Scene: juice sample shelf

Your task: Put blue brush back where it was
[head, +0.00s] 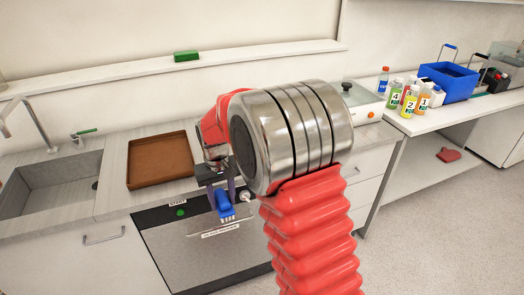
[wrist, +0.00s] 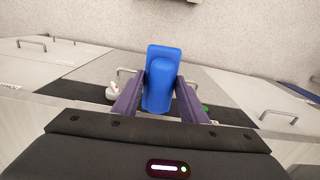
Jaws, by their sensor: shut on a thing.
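The blue brush (head: 226,207) hangs in my gripper (head: 222,188) in the head view, bristles down, in front of the dishwasher-like appliance (head: 200,255). In the wrist view the brush (wrist: 162,80) sits between the two purple fingers of my gripper (wrist: 160,92), which are shut on it. The brush is held in the air, clear of the counter. A green brush or block (head: 186,56) lies on the wall ledge (head: 110,72).
A brown tray (head: 160,183) lies on the counter right of the sink (head: 50,185). Several numbered bottles (head: 410,100) and a blue crate (head: 448,96) stand on the right bench. A red item (head: 448,155) lies on the lower shelf. The ledge is mostly clear.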

